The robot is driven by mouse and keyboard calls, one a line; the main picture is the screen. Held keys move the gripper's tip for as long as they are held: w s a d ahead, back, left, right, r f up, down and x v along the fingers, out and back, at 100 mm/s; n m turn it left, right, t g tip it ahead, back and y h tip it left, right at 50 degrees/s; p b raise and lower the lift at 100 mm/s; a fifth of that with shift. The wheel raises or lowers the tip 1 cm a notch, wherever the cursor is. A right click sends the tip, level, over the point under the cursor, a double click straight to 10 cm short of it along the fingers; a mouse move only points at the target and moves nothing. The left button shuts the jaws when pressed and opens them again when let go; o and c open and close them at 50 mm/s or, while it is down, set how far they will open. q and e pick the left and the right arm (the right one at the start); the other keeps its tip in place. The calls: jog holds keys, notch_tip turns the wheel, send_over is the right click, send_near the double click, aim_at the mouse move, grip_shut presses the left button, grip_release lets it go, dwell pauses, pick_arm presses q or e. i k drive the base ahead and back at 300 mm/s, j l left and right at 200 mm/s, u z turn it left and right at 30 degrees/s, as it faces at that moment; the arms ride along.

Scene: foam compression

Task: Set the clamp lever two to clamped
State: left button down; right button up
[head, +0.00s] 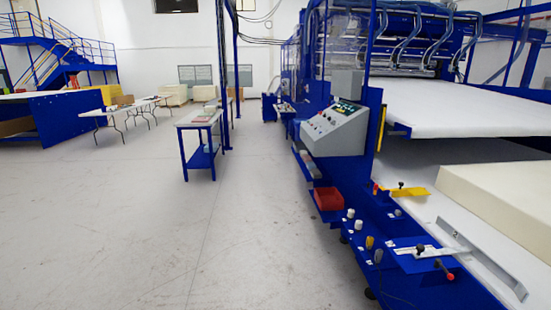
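Two small clamp-like fittings sit along the blue ledge of the machine at the lower right in the head view. The nearer one has a grey metal arm (428,253), a dark knob (420,247) and a red tip (450,277) pointing toward the near right. The farther one has a yellow bar (410,192), a dark knob and a red end (376,188) on its left. I cannot tell which of them is clamp lever two, nor whether either is clamped. Neither of my grippers is in view.
A cream foam block (505,200) lies on the white bed to the right. A grey control panel (335,127) and a red bin (328,198) are mounted along the machine's side. A blue table (201,122) stands farther back.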

aim_at(439, 263)
jog(key=z, duration=1.5)
